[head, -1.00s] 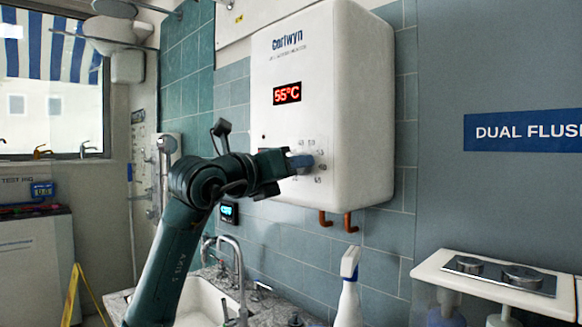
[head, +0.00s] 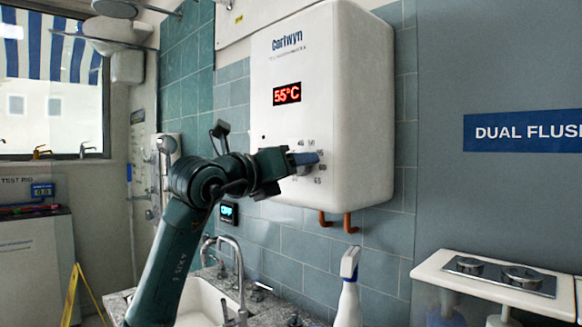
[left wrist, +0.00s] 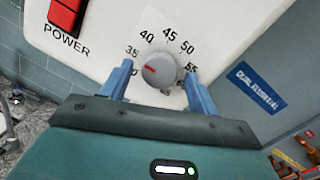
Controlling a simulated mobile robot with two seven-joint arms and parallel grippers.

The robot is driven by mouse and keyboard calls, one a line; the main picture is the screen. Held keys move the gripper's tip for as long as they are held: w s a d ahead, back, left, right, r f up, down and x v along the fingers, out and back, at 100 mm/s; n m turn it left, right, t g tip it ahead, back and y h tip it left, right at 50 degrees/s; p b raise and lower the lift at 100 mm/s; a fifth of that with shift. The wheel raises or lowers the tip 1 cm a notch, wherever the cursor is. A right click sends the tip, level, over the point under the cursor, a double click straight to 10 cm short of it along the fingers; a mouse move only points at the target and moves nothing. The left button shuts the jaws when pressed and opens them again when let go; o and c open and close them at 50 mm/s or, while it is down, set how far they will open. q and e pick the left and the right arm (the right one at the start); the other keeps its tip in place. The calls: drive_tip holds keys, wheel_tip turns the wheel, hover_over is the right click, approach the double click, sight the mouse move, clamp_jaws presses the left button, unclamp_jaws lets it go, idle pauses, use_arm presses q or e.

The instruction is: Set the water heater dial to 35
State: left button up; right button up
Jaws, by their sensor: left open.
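The white water heater (head: 335,120) hangs on the tiled wall, and its red display (head: 287,94) reads 55°C. In the left wrist view its round grey dial (left wrist: 160,69) has a red mark on its left side, pointing left, a little below the printed 35. Labels 35, 40, 45, 50 and 55 ring the dial; the lower ones are partly hidden. My left gripper (head: 304,159) is at the heater's front. In the wrist view its open blue fingers (left wrist: 158,76) stand either side of the dial, with gaps visible on both sides. My right gripper is out of view.
A red POWER switch (left wrist: 66,14) is beside the dial. Copper pipes (head: 347,222) come out below the heater. A spray bottle (head: 349,290) and a sink (head: 205,303) are below. A white shelf with flush buttons (head: 500,275) is at right.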

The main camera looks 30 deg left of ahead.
use_arm(q)
drive_tip(key=b+v, duration=0.2)
drive_tip(key=v, duration=1.1)
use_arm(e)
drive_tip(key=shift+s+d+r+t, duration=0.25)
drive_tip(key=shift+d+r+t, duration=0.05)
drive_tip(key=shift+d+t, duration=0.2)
use_arm(q)
drive_tip(key=shift+f, duration=0.1)
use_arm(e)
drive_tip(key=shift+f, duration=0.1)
